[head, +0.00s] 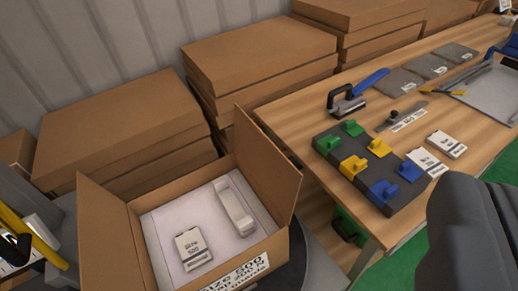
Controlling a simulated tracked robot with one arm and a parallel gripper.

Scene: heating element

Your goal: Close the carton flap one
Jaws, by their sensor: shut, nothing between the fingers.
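An open brown carton (178,185) stands at the lower middle of the head view. Its left flap (102,232) stands up and leans outward. Its right flap (268,160) stands up steeply at the right rim. I cannot tell which one is flap one. Inside, on a pale liner, lie a small white labelled pack (193,248) and a white elongated part (235,205). The front wall carries a white printed label (237,274), and the carton's bottom edge is cut off. My gripper is not recognisable in this view.
Stacked closed cartons (258,50) stand behind and to the left. A wooden table (290,105) on the right holds a dark block (345,180) with coloured clips, tools and labelled packs. A dark grey shape (475,235) fills the lower right. The space above the carton looks clear.

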